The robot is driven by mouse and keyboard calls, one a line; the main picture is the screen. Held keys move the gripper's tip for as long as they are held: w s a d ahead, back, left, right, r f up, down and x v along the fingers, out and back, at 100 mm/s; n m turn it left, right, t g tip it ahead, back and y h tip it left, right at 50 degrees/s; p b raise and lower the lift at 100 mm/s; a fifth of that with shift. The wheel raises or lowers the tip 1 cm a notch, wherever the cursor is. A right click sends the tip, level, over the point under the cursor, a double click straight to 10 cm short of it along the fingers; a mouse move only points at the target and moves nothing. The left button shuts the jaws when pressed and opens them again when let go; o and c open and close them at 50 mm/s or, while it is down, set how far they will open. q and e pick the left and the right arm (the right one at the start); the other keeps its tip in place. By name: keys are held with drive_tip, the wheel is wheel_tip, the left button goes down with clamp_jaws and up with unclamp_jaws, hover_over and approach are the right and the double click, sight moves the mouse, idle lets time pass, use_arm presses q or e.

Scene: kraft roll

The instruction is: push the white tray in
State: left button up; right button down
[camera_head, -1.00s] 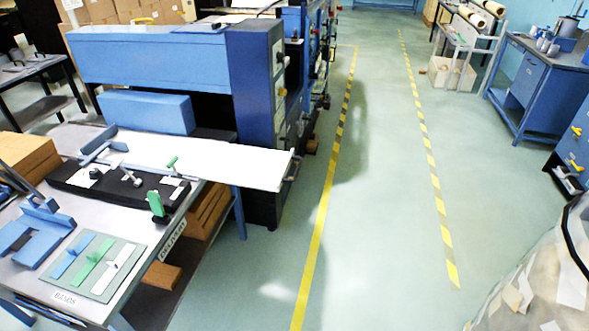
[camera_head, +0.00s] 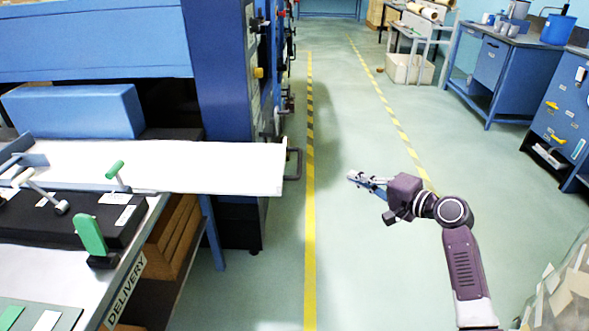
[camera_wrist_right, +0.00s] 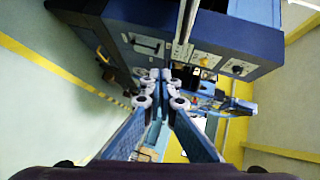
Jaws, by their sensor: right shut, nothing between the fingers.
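The white tray (camera_head: 210,166) is a long flat white board at the left of the head view. It sticks out to the right past the blue machine's front, level with the delivery table. A dark handle (camera_head: 294,163) is on its right end. My right gripper (camera_head: 352,177) is shut and empty. In the picture it is to the right of the handle, with a gap between them, and its fingers point left. In the right wrist view its fingertips (camera_wrist_right: 160,76) are together. I cannot make out the tray there. My left gripper is not in view.
The blue machine (camera_head: 222,75) stands behind the tray. The delivery table (camera_head: 140,235) holds a black block with green-handled levers (camera_head: 90,235). Open floor with a yellow-black line (camera_head: 310,230) lies right of the tray. Blue cabinets (camera_head: 505,75) stand at the far right.

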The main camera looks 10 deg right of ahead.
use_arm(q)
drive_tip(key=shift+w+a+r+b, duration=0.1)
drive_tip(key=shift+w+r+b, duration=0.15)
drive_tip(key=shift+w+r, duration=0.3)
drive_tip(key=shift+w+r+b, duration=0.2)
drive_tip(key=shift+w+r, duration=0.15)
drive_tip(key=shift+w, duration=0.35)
use_arm(e)
drive_tip(key=w+a+r, duration=0.1)
drive_tip(key=w+a, duration=0.8)
drive_tip(key=w, duration=0.1)
drive_tip(key=shift+y, duration=0.4)
drive_tip(key=shift+a, duration=0.1)
